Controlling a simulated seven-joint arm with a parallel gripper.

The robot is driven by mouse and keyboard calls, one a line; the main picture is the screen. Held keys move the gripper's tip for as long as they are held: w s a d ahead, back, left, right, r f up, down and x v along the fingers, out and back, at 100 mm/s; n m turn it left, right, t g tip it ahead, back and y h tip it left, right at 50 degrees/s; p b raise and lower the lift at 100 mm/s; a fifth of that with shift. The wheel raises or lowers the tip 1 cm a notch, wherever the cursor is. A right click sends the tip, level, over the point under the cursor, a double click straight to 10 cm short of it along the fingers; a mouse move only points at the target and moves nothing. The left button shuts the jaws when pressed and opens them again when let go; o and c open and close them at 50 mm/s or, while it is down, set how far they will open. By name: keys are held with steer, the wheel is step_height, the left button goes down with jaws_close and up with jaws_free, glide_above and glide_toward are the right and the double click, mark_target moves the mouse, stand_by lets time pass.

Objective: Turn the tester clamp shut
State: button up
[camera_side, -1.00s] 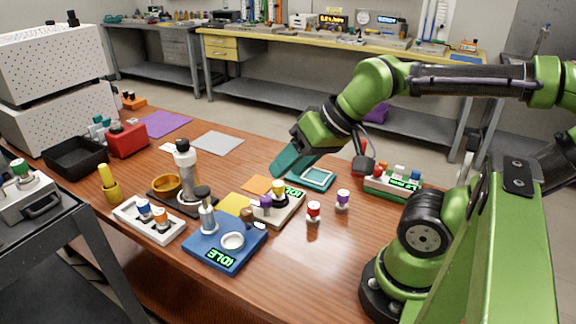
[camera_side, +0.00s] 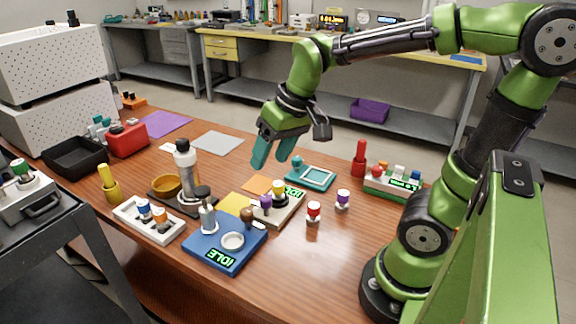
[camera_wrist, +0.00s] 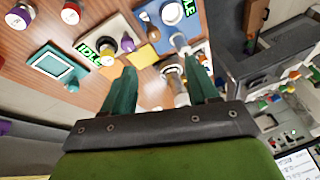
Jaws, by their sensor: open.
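My gripper (camera_side: 273,156) hangs in the air above the middle of the bench, fingers pointing down, open and empty. Its two teal fingers (camera_wrist: 160,68) stand apart in the wrist view. A blue unit (camera_side: 222,250) with a green IDLE display stands at the front, with a round white ring and a grey post. I cannot tell for sure which unit bears the tester clamp. My gripper touches none of these.
A teal framed unit (camera_side: 318,177) with a teal knob lies below and right of my gripper. A tall white-grey bottle (camera_side: 186,165) stands on a dark base at left. Red-capped (camera_side: 313,211) and purple-capped (camera_side: 343,199) vials stand at right. Free wood lies at the front right.

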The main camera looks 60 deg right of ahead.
mark_target(266, 197)
steer(key=shift+w+d+n+g+h, duration=0.7)
steer(key=shift+w+d+n+g, duration=1.3)
steer(key=shift+w+d+n, duration=0.75)
steer(key=shift+m, duration=0.25)
steer(key=f, duration=1.6)
steer(key=shift+w+d+f, duration=0.15)
steer(key=shift+w+f, duration=0.15)
steer(key=shift+f, duration=0.05)
steer(key=c, duration=1)
steer(key=shift+c, duration=0.2)
